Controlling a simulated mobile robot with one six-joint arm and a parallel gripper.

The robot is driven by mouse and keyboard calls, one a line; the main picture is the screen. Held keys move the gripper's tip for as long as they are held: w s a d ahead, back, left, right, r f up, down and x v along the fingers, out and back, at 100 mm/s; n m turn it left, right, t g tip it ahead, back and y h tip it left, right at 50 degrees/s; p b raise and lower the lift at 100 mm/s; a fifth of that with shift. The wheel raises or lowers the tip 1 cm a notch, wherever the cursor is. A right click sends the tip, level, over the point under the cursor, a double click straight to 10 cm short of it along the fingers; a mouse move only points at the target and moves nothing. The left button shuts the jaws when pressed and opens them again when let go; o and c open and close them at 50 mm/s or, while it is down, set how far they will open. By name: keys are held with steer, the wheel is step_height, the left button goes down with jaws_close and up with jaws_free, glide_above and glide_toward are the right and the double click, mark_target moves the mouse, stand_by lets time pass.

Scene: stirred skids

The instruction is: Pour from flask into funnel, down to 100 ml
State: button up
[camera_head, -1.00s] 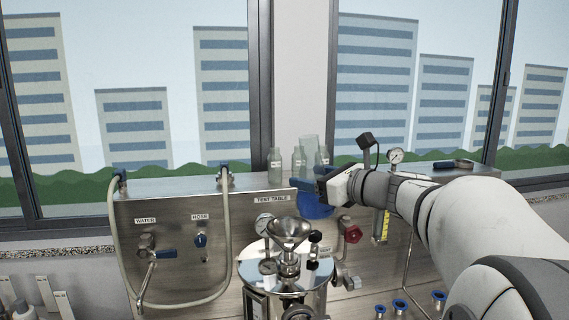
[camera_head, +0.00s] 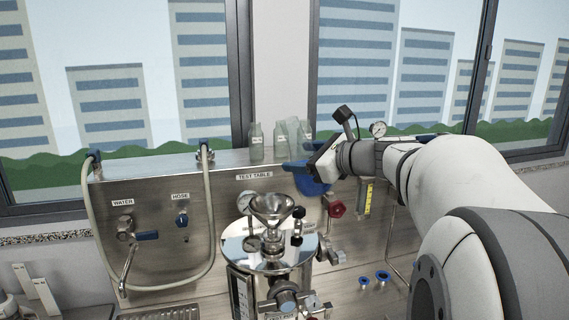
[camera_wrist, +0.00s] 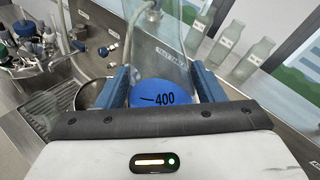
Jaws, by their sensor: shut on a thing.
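My gripper (camera_head: 306,170) is shut on a clear glass flask (camera_wrist: 163,48) holding blue liquid (camera_head: 313,186). In the wrist view the blue fingers (camera_wrist: 165,88) lie on both sides of the flask, and a "400" mark shows against the liquid. The flask looks roughly upright in the head view; the exact liquid level is hard to read. The steel funnel (camera_head: 271,206) stands on top of a shiny metal vessel (camera_head: 270,252), in front of and below the flask, a little left. In the wrist view a dark metal bowl left of the gripper appears to be the funnel (camera_wrist: 93,93).
Several pale glass bottles (camera_head: 256,143) stand on the ledge of the steel test table (camera_head: 238,155), behind the flask. A gauge (camera_head: 245,203) and black-knobbed fittings crowd the funnel. A hose (camera_head: 213,230) and water tap (camera_head: 131,237) are on the left panel.

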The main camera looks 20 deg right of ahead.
stand_by(0.4)
steer(key=shift+w+d+f+n, duration=0.1)
steer(key=shift+d+f+n, duration=0.1)
steer(key=shift+d+n, duration=0.2)
steer(key=shift+f, duration=0.1)
steer(key=shift+d+f+n+g+h, duration=0.15)
steer(key=shift+d+n+g+h, duration=0.15)
steer(key=shift+h, duration=0.2)
steer(key=shift+d+f+n, duration=0.2)
steer(key=shift+n, duration=0.1)
stand_by(0.3)
steer(key=shift+h, duration=0.3)
steer(key=shift+d+f+n, duration=0.2)
steer(key=shift+d+n, duration=0.05)
steer(key=shift+n, duration=0.05)
